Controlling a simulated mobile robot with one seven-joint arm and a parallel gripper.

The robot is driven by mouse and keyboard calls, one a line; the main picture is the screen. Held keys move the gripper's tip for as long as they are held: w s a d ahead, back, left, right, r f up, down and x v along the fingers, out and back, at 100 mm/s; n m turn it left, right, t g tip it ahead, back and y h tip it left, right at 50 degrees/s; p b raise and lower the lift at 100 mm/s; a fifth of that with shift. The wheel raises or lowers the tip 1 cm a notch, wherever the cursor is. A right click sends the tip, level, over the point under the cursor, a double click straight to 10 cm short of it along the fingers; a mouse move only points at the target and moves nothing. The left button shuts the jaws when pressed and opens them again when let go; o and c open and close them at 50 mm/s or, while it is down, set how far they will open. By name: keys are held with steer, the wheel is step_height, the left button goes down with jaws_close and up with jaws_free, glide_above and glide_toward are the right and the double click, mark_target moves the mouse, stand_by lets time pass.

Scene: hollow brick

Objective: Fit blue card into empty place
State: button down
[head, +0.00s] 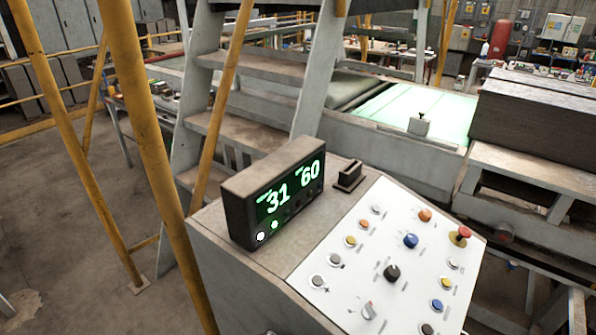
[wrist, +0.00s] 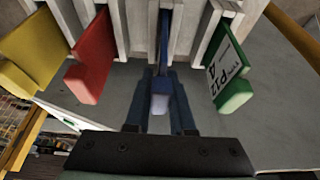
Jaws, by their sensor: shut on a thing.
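In the wrist view, my gripper (wrist: 162,76) is shut on the blue card (wrist: 164,40), whose near end shows pale between the fingers. The card's far part lies in line with a gap between white dividers of a rack (wrist: 138,28). How deep it sits there is hidden. A red card (wrist: 92,62) and a yellow card (wrist: 38,56) stick out of the rack on the left. A green card (wrist: 236,96) with a white "P12 A" label sticks out on the right. The head view shows neither my gripper nor the cards.
In the head view, a control panel (head: 350,295) with buttons carries a display box (head: 270,195) reading 31 and 60. Yellow posts (head: 150,140) and a metal stair (head: 250,68) stand near it. In the wrist view, a grey surface (wrist: 215,135) lies behind my fingers.

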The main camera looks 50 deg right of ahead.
steer(key=shift+f, duration=0.2)
steer(key=c, duration=0.7)
jaws_free()
steer(key=v, duration=1.3)
